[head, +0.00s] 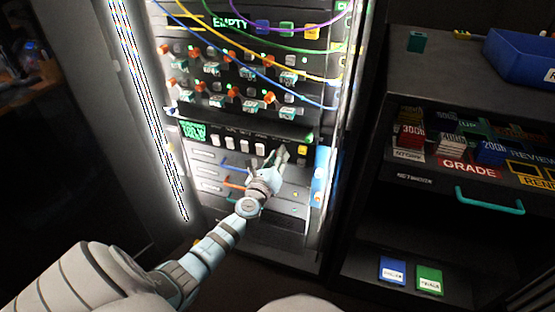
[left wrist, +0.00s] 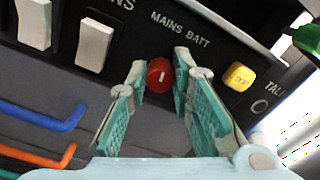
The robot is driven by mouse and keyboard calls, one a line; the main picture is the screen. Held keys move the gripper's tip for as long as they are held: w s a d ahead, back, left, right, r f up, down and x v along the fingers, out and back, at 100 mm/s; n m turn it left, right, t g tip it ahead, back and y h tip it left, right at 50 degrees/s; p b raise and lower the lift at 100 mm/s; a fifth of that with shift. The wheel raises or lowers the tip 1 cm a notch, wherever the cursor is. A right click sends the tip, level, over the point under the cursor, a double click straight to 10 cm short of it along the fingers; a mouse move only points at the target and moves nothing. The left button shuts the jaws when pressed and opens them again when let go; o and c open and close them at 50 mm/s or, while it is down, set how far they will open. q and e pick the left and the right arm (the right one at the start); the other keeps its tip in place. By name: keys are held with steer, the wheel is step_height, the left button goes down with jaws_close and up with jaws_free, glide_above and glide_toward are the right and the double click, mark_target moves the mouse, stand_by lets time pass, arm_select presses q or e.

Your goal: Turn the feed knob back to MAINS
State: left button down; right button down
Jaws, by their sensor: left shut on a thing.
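The feed knob (left wrist: 160,75) is a round red knob with a short white mark on its face. It sits on the dark panel under the printed words MAINS and BATT. The mark stands nearly upright in the left wrist view; I cannot tell for certain which word it points to. My left gripper (left wrist: 160,66) is shut on the knob, with one teal finger on each side of it. In the head view my left gripper (head: 284,152) reaches the panel's lower right part, and the knob is hidden there. My right gripper is not in view.
A yellow button (left wrist: 238,76) sits close right of the knob, and white rocker switches (left wrist: 94,44) stand to its left. Blue (left wrist: 45,116) and orange (left wrist: 40,156) handles lie below. Patch cables (head: 262,78) hang higher on the rack. A cabinet (head: 420,180) stands right.

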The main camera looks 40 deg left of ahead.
arm_select(q)
steer(key=n+b, duration=0.1)
steer(key=n, duration=0.2)
steer(key=shift+n, duration=0.4)
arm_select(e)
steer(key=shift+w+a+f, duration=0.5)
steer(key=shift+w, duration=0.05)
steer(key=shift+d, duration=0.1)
arm_select(q)
steer(key=c, duration=1.6)
jaws_free()
steer(key=shift+o, duration=0.9)
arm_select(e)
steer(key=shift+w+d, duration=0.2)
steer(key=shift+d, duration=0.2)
arm_select(q)
steer(key=v, duration=1.2)
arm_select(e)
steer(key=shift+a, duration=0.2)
